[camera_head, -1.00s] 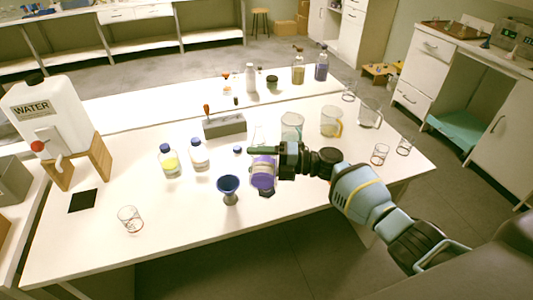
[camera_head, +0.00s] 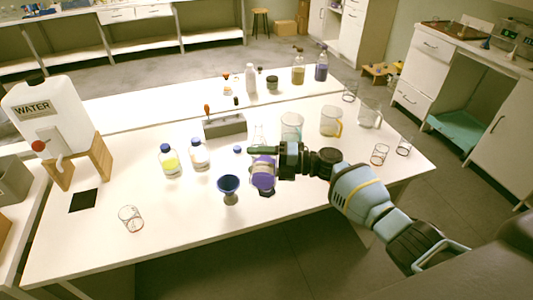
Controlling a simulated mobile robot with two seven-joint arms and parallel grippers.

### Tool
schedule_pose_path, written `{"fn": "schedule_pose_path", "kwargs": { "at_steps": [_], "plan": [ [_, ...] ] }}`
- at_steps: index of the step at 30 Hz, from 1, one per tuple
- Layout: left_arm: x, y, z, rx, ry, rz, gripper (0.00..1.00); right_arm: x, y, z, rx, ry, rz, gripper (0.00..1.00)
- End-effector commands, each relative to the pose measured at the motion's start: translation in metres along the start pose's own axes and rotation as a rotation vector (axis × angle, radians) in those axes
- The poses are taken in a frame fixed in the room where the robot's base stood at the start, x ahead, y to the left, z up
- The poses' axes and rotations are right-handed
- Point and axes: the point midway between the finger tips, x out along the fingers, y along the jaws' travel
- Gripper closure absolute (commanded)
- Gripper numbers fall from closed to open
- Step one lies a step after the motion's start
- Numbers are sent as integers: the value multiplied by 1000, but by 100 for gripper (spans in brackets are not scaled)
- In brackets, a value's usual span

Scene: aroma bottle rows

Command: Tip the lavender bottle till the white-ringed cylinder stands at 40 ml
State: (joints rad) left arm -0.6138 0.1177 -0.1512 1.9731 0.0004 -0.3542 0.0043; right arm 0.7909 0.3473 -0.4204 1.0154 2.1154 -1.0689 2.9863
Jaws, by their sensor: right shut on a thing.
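My right gripper (camera_head: 265,150) reaches in from the right and is shut on the lavender bottle (camera_head: 263,173), a rounded container with purple contents. It holds the bottle above the table's front middle. A dark foot (camera_head: 267,193) shows just below the bottle; the rest of that vessel is hidden, and I cannot tell whether it is the white-ringed cylinder. A blue funnel (camera_head: 229,184) stands just left of the bottle, apart from it. No white ring or liquid level can be read. My left gripper is not in view.
A yellow bottle (camera_head: 170,162) and a white bottle (camera_head: 199,155) stand left, with a blue cap (camera_head: 237,149) nearby. Beakers (camera_head: 331,121) and a grey rack (camera_head: 224,125) stand behind. A water container (camera_head: 50,115) is far left. The table's front left is mostly clear.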

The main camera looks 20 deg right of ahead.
Motion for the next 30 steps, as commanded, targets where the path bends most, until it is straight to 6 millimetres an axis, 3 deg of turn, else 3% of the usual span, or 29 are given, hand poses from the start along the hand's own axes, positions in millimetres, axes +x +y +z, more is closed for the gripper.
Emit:
{"fn": "schedule_pose_path", "kwargs": {
  "at_steps": [17,24,30],
  "plan": [
    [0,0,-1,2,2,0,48,0,1,0,-9,0,3,72],
    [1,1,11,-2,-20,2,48,0,-7,-5,-208,-1,2,72],
    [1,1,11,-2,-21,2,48,0,-4,-4,-250,-1,2,72]
  ]
}}
